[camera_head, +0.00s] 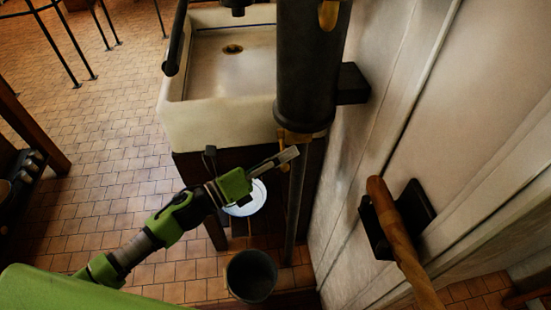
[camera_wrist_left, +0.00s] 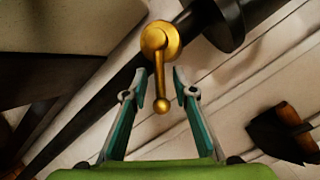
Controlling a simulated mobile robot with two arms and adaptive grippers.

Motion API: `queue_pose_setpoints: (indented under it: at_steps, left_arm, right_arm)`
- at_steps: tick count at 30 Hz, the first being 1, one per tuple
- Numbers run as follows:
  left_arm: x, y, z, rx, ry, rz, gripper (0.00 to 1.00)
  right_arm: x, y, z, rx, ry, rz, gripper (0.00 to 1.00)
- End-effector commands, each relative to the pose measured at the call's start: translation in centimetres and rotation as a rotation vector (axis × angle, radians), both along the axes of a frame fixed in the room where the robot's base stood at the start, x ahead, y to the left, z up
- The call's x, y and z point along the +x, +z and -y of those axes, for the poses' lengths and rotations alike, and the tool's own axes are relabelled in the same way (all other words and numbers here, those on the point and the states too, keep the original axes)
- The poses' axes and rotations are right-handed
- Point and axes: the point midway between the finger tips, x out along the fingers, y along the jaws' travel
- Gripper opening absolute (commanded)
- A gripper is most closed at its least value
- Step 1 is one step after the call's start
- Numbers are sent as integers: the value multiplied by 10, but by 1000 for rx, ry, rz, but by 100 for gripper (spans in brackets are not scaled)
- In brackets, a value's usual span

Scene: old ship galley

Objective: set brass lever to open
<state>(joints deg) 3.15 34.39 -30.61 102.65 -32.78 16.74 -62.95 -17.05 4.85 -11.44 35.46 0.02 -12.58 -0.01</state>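The brass lever (camera_wrist_left: 159,75) shows in the left wrist view as a round hub on a dark pipe, with a thin arm pointing down the picture to a ball end. In the head view a bit of brass (camera_head: 284,167) shows beside my left fingers; most of the lever there is hidden. My left gripper (camera_wrist_left: 158,82) is open, its two fingers on either side of the lever arm with gaps visible on both sides. In the head view the left gripper (camera_head: 288,156) is in front of the pipe below a thick black cylinder. My right gripper is not in view.
The black cylinder (camera_head: 308,70) stands between a pale sink (camera_head: 215,125) and the wall at right. A dark bucket (camera_head: 250,276) and a white round object (camera_head: 246,198) are below. A wooden handle (camera_head: 395,230) on a black bracket is at right.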

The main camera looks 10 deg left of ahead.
Motion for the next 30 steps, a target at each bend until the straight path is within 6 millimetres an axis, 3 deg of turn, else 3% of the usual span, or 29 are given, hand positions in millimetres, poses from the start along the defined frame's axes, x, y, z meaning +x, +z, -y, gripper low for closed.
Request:
queue_pose_setpoints:
  at_steps: [5,18,30]
  left_arm:
    - [-14,-3,-15,1,1,-3,26]
    - [-69,-9,-75,2,2,-3,26]
    - [-80,-9,-87,0,0,0,26]
  right_arm:
    - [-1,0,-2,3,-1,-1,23]
    - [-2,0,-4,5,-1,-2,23]
    - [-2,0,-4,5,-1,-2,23]
